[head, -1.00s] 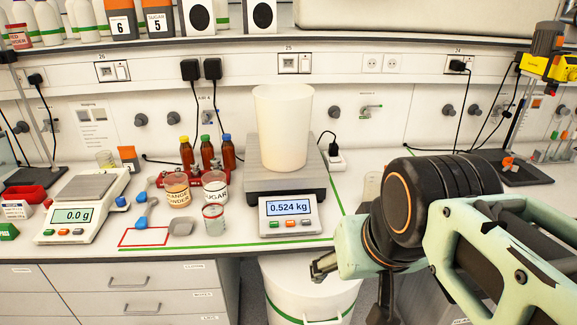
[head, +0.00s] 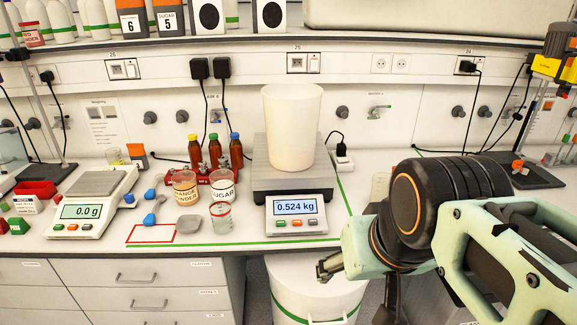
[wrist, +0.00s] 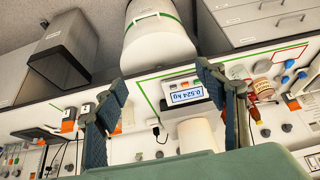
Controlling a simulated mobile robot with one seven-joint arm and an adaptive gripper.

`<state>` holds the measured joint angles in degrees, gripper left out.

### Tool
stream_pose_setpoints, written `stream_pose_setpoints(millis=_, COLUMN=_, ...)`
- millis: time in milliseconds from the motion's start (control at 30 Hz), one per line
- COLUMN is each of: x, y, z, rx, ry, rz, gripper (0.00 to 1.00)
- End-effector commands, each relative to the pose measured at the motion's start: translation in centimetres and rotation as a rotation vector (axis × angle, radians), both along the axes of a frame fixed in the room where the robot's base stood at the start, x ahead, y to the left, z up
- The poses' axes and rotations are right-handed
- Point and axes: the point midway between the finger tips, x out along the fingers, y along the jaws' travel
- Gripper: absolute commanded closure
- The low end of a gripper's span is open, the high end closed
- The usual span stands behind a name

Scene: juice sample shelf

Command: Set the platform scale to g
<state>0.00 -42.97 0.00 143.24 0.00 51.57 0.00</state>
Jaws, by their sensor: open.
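The platform scale (head: 265,185) stands on the bench with a large cream beaker (head: 291,130) on its plate. Its display (head: 297,207) reads 0.524 kg, so the unit shown is kg. A row of small coloured buttons (head: 296,223) sits under the display. The display also shows upside down in the wrist view (wrist: 186,96). My gripper (head: 328,266) is in front of the bench edge, below and slightly right of the display, touching nothing. In the wrist view my gripper (wrist: 160,80) has its two fingers wide apart with nothing between them.
A smaller scale (head: 86,207) reading 0.0 g stands at the left. Orange powder (head: 186,192) and sugar (head: 222,190) jars, a glass jar (head: 221,218) and bottles (head: 215,152) stand left of the platform scale. A white bin (head: 310,295) is under the bench.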

Motion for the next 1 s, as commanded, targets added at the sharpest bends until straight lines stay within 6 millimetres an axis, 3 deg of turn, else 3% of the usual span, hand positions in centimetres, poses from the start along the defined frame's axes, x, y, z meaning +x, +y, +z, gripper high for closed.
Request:
stream_pose_setpoints(millis=733, x=0.0, y=0.0, z=0.0, rx=0.0, ry=0.0, rz=0.0, gripper=0.36)
stream_pose_setpoints(millis=1000, x=0.0, y=0.0, z=0.0, rx=0.0, ry=0.0, rz=0.0, gripper=0.63)
